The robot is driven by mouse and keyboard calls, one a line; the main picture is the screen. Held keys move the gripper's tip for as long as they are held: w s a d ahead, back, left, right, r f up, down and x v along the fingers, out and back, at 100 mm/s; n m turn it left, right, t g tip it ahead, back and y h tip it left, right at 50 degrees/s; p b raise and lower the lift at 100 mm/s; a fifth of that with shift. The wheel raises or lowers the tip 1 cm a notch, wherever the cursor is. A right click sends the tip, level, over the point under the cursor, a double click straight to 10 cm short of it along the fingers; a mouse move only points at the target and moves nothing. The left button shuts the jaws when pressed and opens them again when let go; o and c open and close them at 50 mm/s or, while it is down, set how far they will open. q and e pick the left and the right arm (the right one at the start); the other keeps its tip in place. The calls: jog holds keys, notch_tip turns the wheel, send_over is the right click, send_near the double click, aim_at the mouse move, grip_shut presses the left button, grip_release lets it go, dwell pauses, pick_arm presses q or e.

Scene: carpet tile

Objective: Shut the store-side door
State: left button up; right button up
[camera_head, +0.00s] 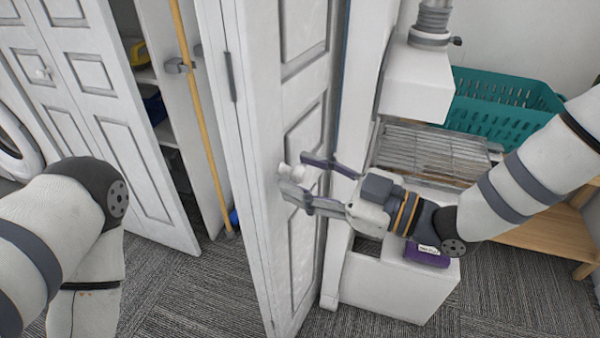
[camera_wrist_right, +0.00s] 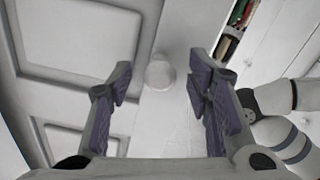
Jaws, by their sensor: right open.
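A white panelled door (camera_head: 305,100) stands open in the middle of the head view, seen at a steep angle. Its small round white knob (camera_head: 284,172) is on the right-facing side. My right gripper (camera_head: 297,176) is open at the knob, with its fingers pointing at the door. In the right wrist view the knob (camera_wrist_right: 160,73) shows between the two spread fingertips, with gaps to both sides. I cannot tell how deep it sits between them. My left arm is at the left; its gripper is out of view.
Another white panelled door (camera_head: 100,110) with a knob stands at the left. Between the doors is an opening with shelves and a yellow pole (camera_head: 195,110). At the right are a white cabinet (camera_head: 400,285), a wire rack (camera_head: 430,150) and a teal basket (camera_head: 500,105). Grey carpet lies below.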

jog(key=shift+w+a, duration=0.3)
jog(key=shift+a, duration=0.3)
grip_shut()
